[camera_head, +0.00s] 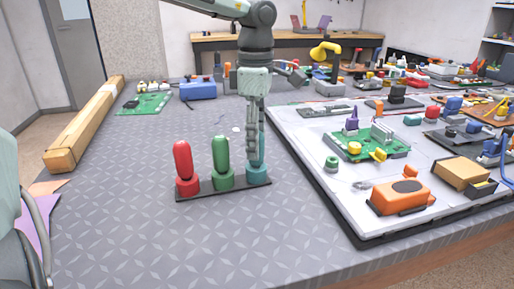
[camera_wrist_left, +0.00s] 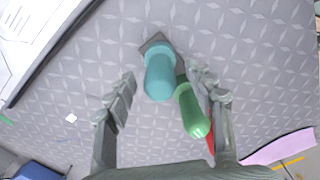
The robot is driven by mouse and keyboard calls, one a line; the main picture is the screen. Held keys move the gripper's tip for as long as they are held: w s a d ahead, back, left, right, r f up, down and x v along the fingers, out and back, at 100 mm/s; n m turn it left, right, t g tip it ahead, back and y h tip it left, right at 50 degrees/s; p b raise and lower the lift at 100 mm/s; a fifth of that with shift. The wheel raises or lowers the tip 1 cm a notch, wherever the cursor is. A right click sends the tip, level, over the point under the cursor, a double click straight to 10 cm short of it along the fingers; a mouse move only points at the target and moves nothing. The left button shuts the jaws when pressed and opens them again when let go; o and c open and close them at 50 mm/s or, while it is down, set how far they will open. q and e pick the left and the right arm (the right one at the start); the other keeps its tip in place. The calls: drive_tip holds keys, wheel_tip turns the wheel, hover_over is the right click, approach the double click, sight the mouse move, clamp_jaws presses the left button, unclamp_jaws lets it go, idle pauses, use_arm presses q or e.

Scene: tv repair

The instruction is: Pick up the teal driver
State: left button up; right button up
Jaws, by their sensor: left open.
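The teal driver (camera_head: 257,170) stands upright at the right end of a dark rack (camera_head: 222,189). Its upper part is hidden behind my left gripper (camera_head: 255,150) in the head view. My left gripper points down over it and is open. In the left wrist view the teal driver (camera_wrist_left: 159,76) shows between the two fingers, with a gap on each side. The green driver (camera_head: 221,160) stands in the middle of the rack, close to the right finger in the wrist view. The red driver (camera_head: 183,165) stands at the left end. My right gripper is not in view.
A white work mat (camera_head: 310,180) with a dark edge lies right of the rack, carrying a green circuit board (camera_head: 345,146) and an orange box (camera_head: 400,197). The table in front of the rack is clear.

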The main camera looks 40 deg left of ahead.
sight(256, 164)
use_arm(q)
drive_tip(key=shift+f, duration=1.4)
clamp_jaws()
